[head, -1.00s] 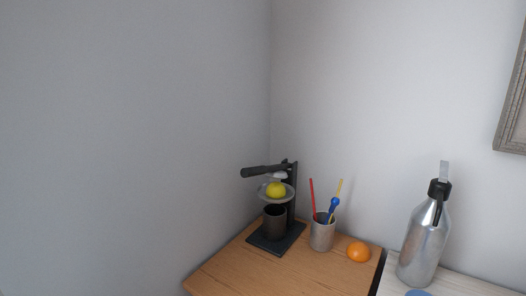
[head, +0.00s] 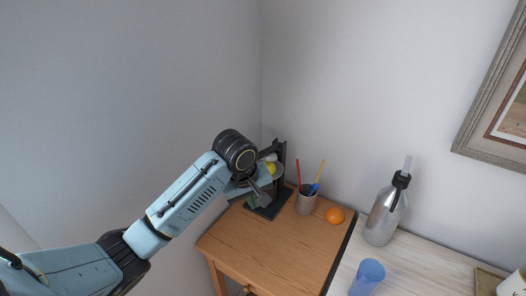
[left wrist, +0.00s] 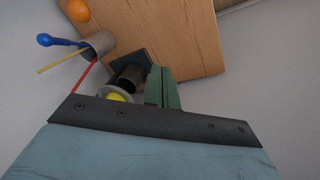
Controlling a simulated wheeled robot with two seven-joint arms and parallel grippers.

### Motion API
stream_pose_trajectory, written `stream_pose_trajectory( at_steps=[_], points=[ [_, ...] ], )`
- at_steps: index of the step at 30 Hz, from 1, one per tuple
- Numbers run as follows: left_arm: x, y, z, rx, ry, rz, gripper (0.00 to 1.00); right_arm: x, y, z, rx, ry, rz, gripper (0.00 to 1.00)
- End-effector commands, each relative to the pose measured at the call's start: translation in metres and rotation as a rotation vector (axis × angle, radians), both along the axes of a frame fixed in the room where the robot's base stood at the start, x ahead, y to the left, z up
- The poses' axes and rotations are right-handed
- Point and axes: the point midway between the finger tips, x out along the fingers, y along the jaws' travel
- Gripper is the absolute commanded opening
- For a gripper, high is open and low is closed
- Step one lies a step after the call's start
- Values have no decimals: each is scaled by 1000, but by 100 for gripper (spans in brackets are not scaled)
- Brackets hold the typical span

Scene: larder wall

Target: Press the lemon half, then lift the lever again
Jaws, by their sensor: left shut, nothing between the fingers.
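The dark lemon press (head: 282,158) stands on the wooden table in the corner, partly hidden behind my left arm. The yellow lemon half (head: 271,168) sits in its grey bowl; it also shows in the left wrist view (left wrist: 119,97). The press's lever is mostly hidden behind my left wrist in the head view. A dark cup under the bowl shows in the left wrist view (left wrist: 128,76). My left gripper (head: 262,196) is shut and empty, beside the front of the press; its green fingers show in the left wrist view (left wrist: 162,88). My right gripper is not seen.
A grey pot (head: 306,203) with red, yellow and blue utensils stands just right of the press. An orange (head: 334,215) lies beside it. A steel bottle (head: 383,217) and a blue cup (head: 367,276) stand on the pale counter. The wooden table's front (head: 262,256) is clear.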

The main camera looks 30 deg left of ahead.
Motion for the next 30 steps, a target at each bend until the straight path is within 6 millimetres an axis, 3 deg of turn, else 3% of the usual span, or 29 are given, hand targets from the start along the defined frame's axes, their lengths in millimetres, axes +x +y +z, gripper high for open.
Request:
stream_pose_trajectory(
  at_steps=[1, 6, 9, 13, 19, 30],
  points=[
    [19, 12, 17, -7, -1, 82, 0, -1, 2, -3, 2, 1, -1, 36],
    [59, 46, 75, -66, 16, 371, 0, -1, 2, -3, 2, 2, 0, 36],
    [73, 61, 105, -100, 22, 508, 0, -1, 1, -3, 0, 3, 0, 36],
    [82, 74, 129, -131, 29, 620, 0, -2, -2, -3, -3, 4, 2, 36],
    [84, 80, 129, -144, 34, 666, 0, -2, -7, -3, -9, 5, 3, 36],
    [82, 89, 86, -143, 32, 683, 0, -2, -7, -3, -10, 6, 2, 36]
  ],
)
